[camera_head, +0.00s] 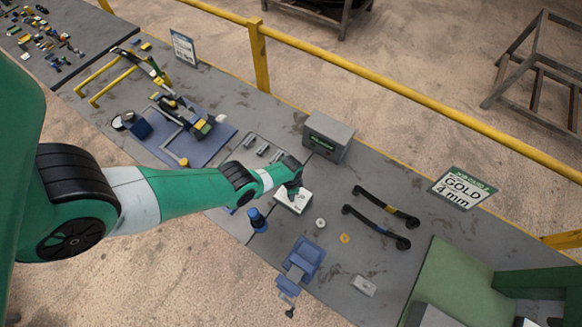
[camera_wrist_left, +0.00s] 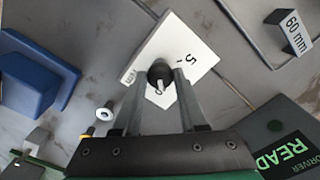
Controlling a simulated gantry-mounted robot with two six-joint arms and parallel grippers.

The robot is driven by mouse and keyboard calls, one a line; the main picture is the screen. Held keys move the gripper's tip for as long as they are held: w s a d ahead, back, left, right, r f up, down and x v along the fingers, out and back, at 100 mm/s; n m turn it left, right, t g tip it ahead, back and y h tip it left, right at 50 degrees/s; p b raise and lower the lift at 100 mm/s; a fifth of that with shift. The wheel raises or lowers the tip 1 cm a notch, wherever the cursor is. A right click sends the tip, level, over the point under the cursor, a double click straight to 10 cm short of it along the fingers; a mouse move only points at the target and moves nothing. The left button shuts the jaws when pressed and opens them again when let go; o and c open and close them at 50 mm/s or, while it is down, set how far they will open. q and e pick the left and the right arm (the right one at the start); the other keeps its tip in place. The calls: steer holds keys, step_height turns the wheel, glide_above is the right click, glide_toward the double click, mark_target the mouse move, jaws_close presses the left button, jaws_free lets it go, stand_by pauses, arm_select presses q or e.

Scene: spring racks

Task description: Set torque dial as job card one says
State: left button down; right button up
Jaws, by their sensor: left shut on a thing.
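The torque dial is a white plate (camera_head: 294,202) on the bench, largely under my left gripper (camera_head: 293,188) in the head view. In the left wrist view the plate (camera_wrist_left: 187,36) carries a "5" and other partly hidden marks. My left gripper (camera_wrist_left: 161,82) is shut on its dark round knob (camera_wrist_left: 160,71), which has a pale pointer toward the bottom of the picture. The fingers hide part of the scale, so I cannot tell the exact setting. A job card (camera_head: 463,188) at right reads "GOLD 4 mm"; its small header number is unclear. My right gripper is not in view.
A grey driver box (camera_head: 328,137) stands behind the dial; its screen (camera_wrist_left: 285,152) reads "READY" in the wrist view. Grey blocks, one marked "60 mm" (camera_wrist_left: 297,38), lie nearby. A blue fixture (camera_head: 302,261), rings (camera_head: 320,222) and black handles (camera_head: 378,226) lie around. Another card (camera_head: 183,47) stands far left.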

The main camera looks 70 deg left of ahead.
arm_select(q)
steer(key=shift+m, duration=0.6)
steer(key=shift+c, duration=2.2)
jaws_free()
